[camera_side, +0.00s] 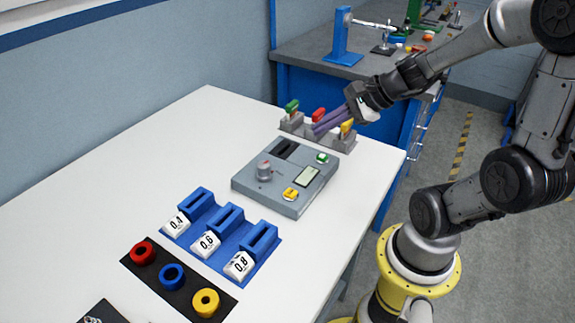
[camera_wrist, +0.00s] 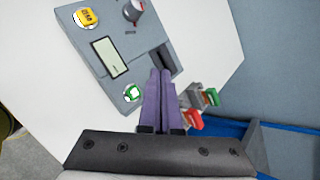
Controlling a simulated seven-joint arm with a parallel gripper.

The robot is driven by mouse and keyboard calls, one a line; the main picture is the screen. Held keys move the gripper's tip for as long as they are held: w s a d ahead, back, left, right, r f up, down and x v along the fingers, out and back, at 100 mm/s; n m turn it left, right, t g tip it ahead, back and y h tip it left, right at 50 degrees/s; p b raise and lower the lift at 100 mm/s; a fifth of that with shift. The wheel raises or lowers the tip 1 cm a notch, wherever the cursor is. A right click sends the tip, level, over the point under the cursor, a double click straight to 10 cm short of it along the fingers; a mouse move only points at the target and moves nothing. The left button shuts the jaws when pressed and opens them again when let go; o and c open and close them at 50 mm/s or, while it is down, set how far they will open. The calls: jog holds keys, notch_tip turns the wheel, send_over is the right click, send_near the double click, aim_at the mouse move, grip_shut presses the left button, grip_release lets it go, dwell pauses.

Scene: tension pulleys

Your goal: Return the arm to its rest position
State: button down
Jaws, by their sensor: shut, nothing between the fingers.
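My gripper (camera_side: 322,128) has two long purple fingers, and they are together with nothing between them. In the side view it hangs above the back right part of the white table, close to the grey rack with coloured handles. In the wrist view the fingers (camera_wrist: 160,82) point toward the grey device. My arm reaches in from the right. I cannot tell the exact height of the fingertips above the table.
A grey device (camera_side: 268,190) with screen, knob and buttons stands on the white table (camera_side: 100,200). The rack (camera_side: 342,143) holds green, red and yellow handles. Blue holders (camera_side: 212,236) labelled 0.4, 0.6, 0.8 and a black strip (camera_side: 132,259) of coloured rings are in front.

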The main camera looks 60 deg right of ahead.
jog(key=s+a+r+n+g+y, duration=0.1)
jog(key=s+a+r+n, duration=0.1)
jog(key=a+n, duration=0.4)
jog(key=s+a+r+n+g+y, duration=0.1)
jog(key=s+a+r+n, duration=0.15)
jog(key=a+n, duration=0.3)
jog(key=s+d+n+g+h, duration=0.1)
jog(key=s+d+n+h, duration=0.2)
jog(key=s+n, duration=0.4)
jog(key=n+h, duration=0.1)
jog(key=n, duration=0.4)
jog(key=shift+d, duration=0.15)
jog(key=shift+s+r, duration=0.1)
